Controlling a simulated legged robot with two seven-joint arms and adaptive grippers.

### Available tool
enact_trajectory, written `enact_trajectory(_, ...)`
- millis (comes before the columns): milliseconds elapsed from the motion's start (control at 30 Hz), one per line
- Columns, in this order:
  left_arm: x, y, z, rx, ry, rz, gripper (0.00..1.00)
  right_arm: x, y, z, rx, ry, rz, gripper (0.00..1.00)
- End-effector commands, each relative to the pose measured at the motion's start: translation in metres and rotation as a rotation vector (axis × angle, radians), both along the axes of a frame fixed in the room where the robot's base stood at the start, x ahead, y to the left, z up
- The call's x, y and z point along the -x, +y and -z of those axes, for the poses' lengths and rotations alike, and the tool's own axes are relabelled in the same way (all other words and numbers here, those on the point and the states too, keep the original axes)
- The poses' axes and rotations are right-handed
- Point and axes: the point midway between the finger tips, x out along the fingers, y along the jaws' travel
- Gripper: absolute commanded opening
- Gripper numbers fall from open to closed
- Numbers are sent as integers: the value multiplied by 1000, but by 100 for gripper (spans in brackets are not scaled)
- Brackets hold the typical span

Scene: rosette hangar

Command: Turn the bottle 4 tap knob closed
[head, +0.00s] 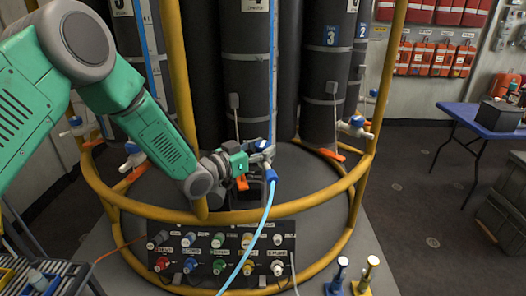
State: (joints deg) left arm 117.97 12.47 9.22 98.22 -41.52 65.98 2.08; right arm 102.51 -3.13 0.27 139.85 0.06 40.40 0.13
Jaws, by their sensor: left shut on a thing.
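Bottle 4 (246,65) is the tall dark grey cylinder at the middle of the rosette, with a "4" label at its top edge. Its tap (268,160), white and blue, sits low in front of the bottle. A light blue hose (262,222) hangs from the tap. My left arm comes in from the upper left, and my left gripper (250,160) is at the left side of this tap. It is shut on the tap knob, which the fingers mostly hide. The knob's turn angle cannot be made out. My right gripper is out of view.
A yellow tubular frame (232,215) rings the bottles, with uprights on both sides. A dark panel of coloured knobs (220,260) is below the tap. Another tap (355,127) is at right.

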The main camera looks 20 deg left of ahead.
Motion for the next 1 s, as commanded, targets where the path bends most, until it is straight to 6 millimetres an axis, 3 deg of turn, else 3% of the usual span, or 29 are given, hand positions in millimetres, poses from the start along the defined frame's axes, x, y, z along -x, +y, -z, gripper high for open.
enact_trajectory(467, -2, 2, -4, 3, -7, 17, 6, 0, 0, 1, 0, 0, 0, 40)
enact_trajectory(500, -2, 2, -4, 3, -7, 17, 38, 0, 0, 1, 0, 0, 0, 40)
enact_trajectory(567, -2, 1, -4, 3, -7, 17, 58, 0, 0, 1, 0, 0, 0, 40)
enact_trajectory(1000, 7, 6, -1, 1, 0, 18, 58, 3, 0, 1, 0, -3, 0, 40)
